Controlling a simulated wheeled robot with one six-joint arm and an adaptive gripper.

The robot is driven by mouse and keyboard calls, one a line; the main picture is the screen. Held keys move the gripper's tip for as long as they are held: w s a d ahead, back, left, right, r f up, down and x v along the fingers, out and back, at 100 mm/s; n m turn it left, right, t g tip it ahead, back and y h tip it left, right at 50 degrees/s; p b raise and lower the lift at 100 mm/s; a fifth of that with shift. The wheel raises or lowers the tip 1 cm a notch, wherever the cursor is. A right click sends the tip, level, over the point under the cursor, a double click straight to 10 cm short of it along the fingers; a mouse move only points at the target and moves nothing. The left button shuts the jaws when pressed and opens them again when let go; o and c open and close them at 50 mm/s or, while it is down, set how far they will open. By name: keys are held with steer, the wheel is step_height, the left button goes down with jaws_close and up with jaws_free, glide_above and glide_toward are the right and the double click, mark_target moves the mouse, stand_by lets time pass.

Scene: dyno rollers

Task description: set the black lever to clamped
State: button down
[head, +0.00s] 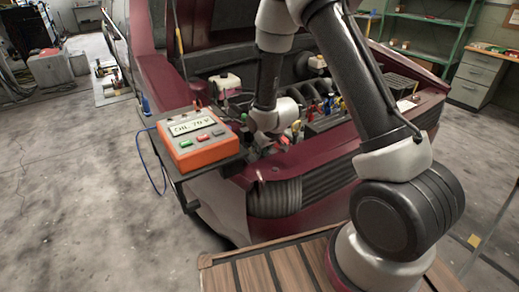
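My arm reaches over the front of a dark red car, and its wrist is low in the open engine bay. My gripper (262,147) is down among small parts behind the front edge of the bay. It is small, dark and partly covered by my own wrist, so I cannot tell whether it is open or shut. I cannot pick out the black lever for certain, nor its setting; it may be hidden behind my wrist or too small to make out.
The dark red front panel (335,150) borders the bay. A green shelf rack (428,22) and grey drawers (475,80) stand behind. Left floor is mostly clear.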

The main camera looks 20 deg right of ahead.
steer(key=c, duration=1.4)
jaws_free()
steer(key=shift+c, duration=0.2)
steer(key=shift+r, duration=0.1)
steer(key=v, duration=1.2)
steer(key=shift+s, duration=0.1)
